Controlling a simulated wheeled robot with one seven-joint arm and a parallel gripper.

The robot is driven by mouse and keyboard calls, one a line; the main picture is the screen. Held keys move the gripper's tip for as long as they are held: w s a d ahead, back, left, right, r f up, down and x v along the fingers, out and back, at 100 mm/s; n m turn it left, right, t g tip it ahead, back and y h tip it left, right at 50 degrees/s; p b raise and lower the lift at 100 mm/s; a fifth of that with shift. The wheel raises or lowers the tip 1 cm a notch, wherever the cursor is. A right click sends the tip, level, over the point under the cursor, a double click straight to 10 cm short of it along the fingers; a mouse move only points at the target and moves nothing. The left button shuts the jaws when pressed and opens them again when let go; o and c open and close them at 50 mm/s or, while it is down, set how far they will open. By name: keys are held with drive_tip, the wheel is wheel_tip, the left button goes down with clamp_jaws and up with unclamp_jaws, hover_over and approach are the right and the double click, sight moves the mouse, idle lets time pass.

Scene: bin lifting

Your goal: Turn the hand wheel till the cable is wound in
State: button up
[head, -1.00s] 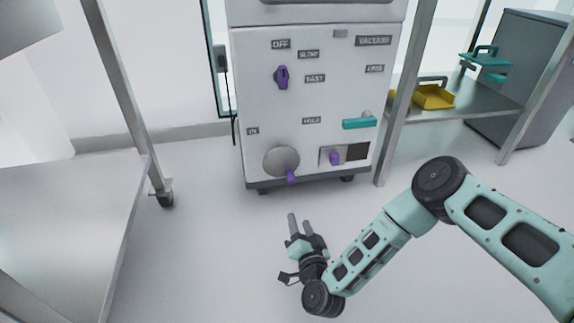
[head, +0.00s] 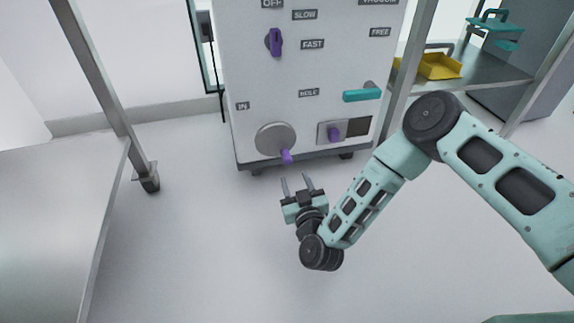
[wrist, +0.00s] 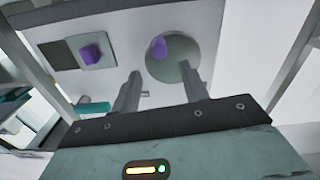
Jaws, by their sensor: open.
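The hand wheel (head: 274,139) is a round grey disc low on the white cabinet's front, beside the "IN" label. Its purple handle (head: 287,157) sticks out at the wheel's lower right edge. My gripper (head: 297,180) is just below and in front of the handle, apart from it, with its fingers pointing at the cabinet. It is open and empty. In the wrist view the wheel (wrist: 182,52) and its purple handle (wrist: 158,47) show ahead, between and beyond the two spread fingers (wrist: 160,85). I cannot make out a cable.
The white cabinet (head: 250,70) also bears a purple knob (head: 275,41), a teal lever (head: 361,95) and a purple slider (head: 333,134) right of the wheel. Metal shelf legs stand on both sides. A yellow tray (head: 440,68) lies on the right shelf. The floor in front is clear.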

sight(289, 163)
drive_tip(key=b+x, duration=0.5)
drive_tip(key=x, duration=0.4)
drive_tip(key=shift+w+f, duration=0.1)
drive_tip(key=shift+f, duration=0.1)
drive_tip(key=shift+w+a+r, duration=0.15)
drive_tip(key=shift+w+r, duration=0.05)
drive_tip(key=shift+w, duration=0.25)
clamp_jaws()
